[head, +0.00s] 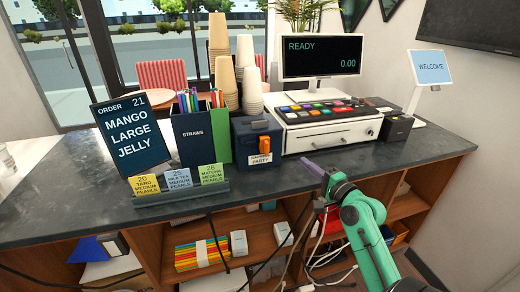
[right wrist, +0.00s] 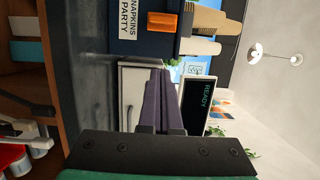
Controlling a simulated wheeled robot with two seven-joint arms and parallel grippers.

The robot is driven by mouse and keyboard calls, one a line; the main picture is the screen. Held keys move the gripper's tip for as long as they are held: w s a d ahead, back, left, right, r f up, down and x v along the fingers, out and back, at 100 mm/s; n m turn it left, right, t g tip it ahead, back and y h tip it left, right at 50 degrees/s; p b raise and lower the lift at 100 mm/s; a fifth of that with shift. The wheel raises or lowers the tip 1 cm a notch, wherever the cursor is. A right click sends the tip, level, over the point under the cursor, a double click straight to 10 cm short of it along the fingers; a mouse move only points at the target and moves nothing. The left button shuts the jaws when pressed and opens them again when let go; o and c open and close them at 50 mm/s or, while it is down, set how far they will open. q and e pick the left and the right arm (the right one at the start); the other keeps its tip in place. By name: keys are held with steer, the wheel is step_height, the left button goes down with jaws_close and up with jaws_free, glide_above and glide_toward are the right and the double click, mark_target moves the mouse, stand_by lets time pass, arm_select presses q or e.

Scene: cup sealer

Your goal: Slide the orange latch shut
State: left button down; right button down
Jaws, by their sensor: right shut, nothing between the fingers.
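The orange latch (head: 264,145) is a small block on the front of a dark blue box (head: 243,138), above a white "napkins party" label. The latch also shows in the right wrist view (right wrist: 162,22), at the top beside the label. My right gripper (head: 311,167) is shut and empty. It is in front of the counter's front edge, to the right of the latch and apart from it. Its closed grey fingers also show in the right wrist view (right wrist: 160,77), pointing toward the box side. My left gripper is out of view.
A cash register (head: 325,122) with a white drawer stands right of the box. Shelves with cables lie below the dark counter (head: 300,178).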

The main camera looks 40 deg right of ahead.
mark_target(265, 146)
steer(key=shift+d+f, duration=0.1)
steer(key=shift+d, duration=0.05)
steer(key=w+a+p, duration=0.3)
steer(key=w+p, duration=0.3)
steer(key=w, duration=0.5)
steer(key=shift+w+d, duration=0.1)
steer(key=shift+w, duration=0.05)
